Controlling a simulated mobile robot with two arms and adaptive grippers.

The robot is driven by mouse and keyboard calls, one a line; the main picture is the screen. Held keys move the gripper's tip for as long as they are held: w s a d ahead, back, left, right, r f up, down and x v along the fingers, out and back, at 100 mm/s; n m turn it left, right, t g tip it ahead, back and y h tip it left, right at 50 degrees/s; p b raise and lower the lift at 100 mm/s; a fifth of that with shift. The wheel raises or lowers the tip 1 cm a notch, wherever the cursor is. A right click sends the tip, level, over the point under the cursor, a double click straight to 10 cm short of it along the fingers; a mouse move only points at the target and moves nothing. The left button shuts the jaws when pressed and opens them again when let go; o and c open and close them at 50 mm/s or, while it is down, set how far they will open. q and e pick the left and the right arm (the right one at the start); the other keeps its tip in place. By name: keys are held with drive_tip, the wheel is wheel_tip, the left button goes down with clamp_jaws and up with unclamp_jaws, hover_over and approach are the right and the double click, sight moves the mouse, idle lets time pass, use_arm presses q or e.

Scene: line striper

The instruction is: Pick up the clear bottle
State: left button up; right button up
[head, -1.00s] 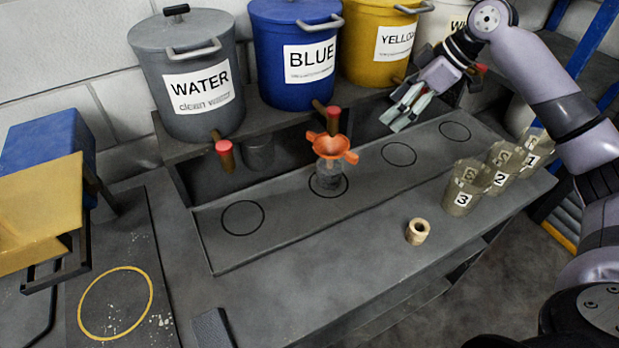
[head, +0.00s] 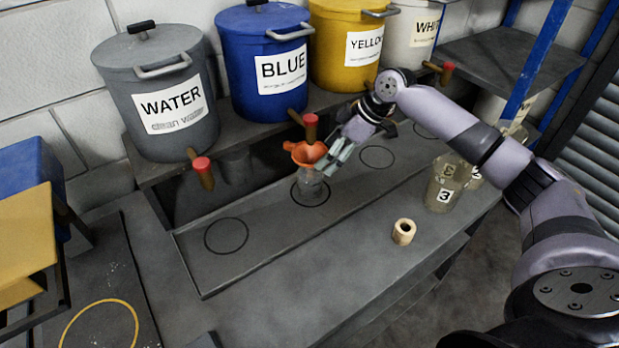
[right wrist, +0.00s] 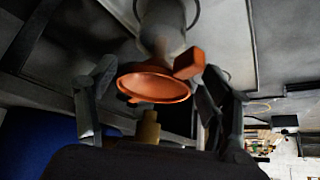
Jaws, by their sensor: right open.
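The clear bottle (head: 310,191) stands upright in a drawn circle on the grey bench, under the blue bucket's tap. An orange funnel (head: 305,152) sits in its mouth and hides its top. My right gripper (head: 333,164) is open and empty, just right of the funnel. In the right wrist view, which looks upside down, the funnel (right wrist: 153,86) and the bottle (right wrist: 162,28) show between and beyond the open fingers (right wrist: 158,72). I cannot tell whether a finger touches the funnel. My left gripper is not in view.
Buckets labelled water (head: 165,100), blue (head: 265,65) and yellow (head: 355,45) stand on a raised shelf behind, with red-ended taps jutting forward. A tan ring (head: 403,232) and cup 3 (head: 445,185) stand at the front right. The bench left of the bottle is clear.

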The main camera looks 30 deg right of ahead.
sight(310, 179)
drive_tip(key=shift+w+a+f, duration=0.1)
drive_tip(key=shift+a+f, duration=0.1)
drive_tip(key=shift+f, duration=0.15)
drive_tip(key=p+x, duration=0.2)
drive_tip(key=x, duration=0.2)
drive_tip(key=shift+w+a+p, duration=0.25)
drive_tip(key=shift+a+p, duration=0.05)
drive_tip(key=shift+w+a+f, duration=0.1)
drive_tip(key=shift+f, duration=0.2)
drive_tip(key=shift+c, duration=0.3)
drive_tip(key=c, duration=1.2)
clamp_jaws()
drive_tip(key=shift+s, duration=0.2)
